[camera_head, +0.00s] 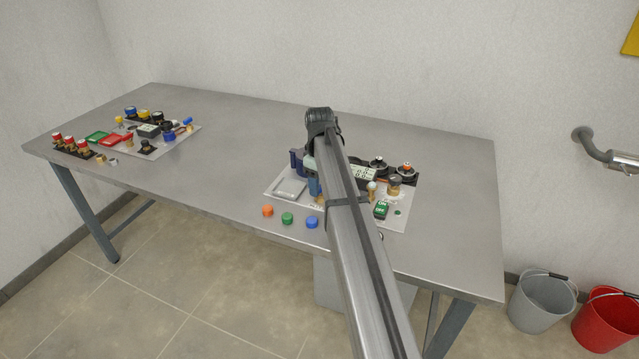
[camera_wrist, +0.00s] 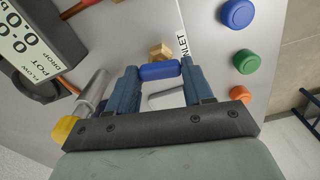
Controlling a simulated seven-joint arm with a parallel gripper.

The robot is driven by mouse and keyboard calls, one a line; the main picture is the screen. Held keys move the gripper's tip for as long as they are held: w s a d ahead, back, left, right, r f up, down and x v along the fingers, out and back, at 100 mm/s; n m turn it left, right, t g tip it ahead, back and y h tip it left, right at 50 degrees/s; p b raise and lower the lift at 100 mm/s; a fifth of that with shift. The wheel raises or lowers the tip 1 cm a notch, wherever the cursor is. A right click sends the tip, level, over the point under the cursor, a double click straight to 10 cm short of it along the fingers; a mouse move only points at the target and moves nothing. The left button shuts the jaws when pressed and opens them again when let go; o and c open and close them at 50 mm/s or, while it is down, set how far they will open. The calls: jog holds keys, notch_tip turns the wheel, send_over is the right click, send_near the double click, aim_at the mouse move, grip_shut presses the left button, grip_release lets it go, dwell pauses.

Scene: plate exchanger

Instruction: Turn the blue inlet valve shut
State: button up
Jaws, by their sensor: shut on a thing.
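The blue inlet valve's handle (camera_wrist: 160,71) lies between the two blue fingers of my gripper (camera_wrist: 158,73) in the wrist view. The gripper is shut on this handle, with one finger at each end. A brass valve body (camera_wrist: 160,50) shows just beyond the handle. The printed label INLET (camera_wrist: 183,44) is beside it on the light panel. In the head view my arm hides most of the valve, and part of my gripper (camera_head: 315,186) shows left of the arm.
Blue (camera_head: 312,222), green (camera_head: 287,218) and orange (camera_head: 267,210) caps lie along the table's front edge. A flow display (camera_wrist: 30,45) stands close by on the panel. A second panel (camera_head: 180,143) with valves is at the left. The table (camera_head: 225,140) between the panels is clear.

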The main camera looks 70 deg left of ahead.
jog(key=m, duration=1.2)
jog(key=shift+m, duration=1.8)
jog(key=shift+d, duration=0.1)
jog(key=o, duration=1)
jog(key=shift+o, duration=0.2)
jog(key=shift+r, duration=0.1)
notch_tip(320, 180, up, 14)
